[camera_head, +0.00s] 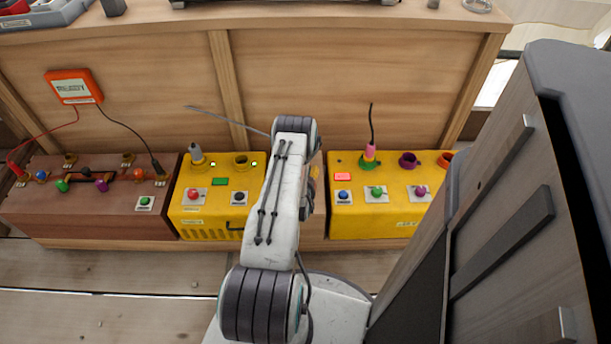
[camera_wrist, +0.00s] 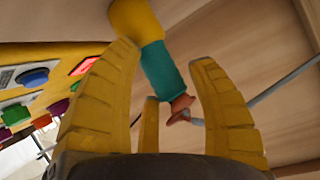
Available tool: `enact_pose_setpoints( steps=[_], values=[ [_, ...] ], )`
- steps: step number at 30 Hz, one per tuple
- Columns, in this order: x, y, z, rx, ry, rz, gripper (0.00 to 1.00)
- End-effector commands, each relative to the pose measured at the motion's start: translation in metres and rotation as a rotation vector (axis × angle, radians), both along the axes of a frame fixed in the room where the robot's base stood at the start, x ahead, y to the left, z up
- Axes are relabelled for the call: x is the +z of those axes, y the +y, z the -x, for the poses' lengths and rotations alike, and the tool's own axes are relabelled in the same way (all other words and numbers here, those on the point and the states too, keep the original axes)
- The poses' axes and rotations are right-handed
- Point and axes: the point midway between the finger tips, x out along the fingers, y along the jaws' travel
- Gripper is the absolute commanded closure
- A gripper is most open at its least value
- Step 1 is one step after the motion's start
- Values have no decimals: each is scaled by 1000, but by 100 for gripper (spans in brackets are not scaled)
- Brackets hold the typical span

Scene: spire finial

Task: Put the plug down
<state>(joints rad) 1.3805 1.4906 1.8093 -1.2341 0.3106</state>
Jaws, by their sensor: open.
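A plug (camera_wrist: 160,68) with a yellow end, a teal band and a copper-coloured collar shows in the wrist view. A grey cable (camera_wrist: 285,82) appears to run from its collar off to the right. My gripper (camera_wrist: 163,54) is open, its yellow fingers spread on either side of the plug. The left finger overlaps the plug's edge in the picture; I cannot tell whether it touches. In the head view my arm hides the plug and most of the gripper, but the grey cable (camera_head: 222,119) shows left of the arm.
A yellow box (camera_head: 375,215) with buttons and a lit red display stands right of my arm, a pink-and-green plug (camera_head: 369,154) on its top. Another yellow box (camera_head: 217,222) and a brown box (camera_head: 105,215) stand to the left. A wooden panel (camera_head: 350,85) rises behind.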

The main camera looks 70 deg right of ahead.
Motion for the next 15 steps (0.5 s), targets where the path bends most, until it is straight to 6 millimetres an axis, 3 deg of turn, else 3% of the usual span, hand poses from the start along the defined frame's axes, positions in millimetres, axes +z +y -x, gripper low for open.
enact_pose_setpoints(
  steps=[8, 15],
  values=[
    [7, 8, 1, 0, 1, -2, 48],
    [25, 40, 8, 1, 1, -5, 48]
  ],
)
